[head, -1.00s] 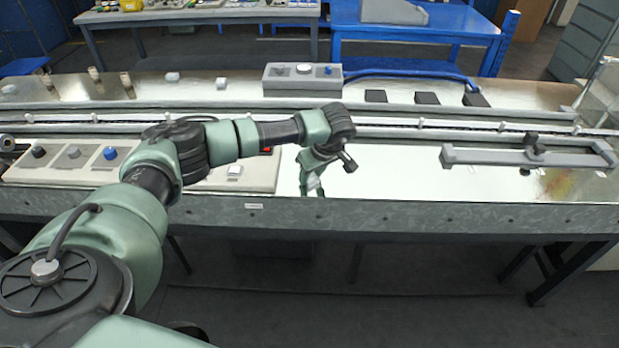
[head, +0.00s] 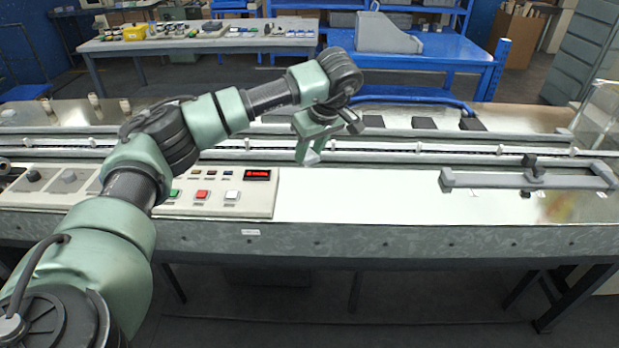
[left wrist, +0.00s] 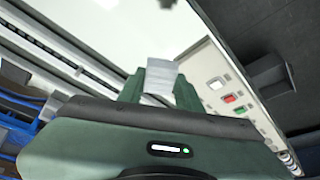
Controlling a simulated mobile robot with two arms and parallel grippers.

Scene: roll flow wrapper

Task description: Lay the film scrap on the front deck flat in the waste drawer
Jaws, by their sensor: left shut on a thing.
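My left gripper (head: 310,150) is raised above the machine's front deck (head: 390,195), pointing down. In the left wrist view its fingers (left wrist: 160,88) are shut on the film scrap (left wrist: 160,72), a small pale grey, roughly rectangular piece that sticks out past the fingertips. The scrap is clear of the deck. In the head view it is hard to make out against the bright metal. I cannot pick out the waste drawer for certain; a dark box shape (head: 265,275) shows in shadow under the machine. My right gripper is not in view.
A control panel (head: 225,192) with buttons and a red display lies left of the gripper. A grey bar fixture (head: 530,180) stands on the deck at the right. The rail (head: 450,150) runs behind. The deck between panel and fixture is clear.

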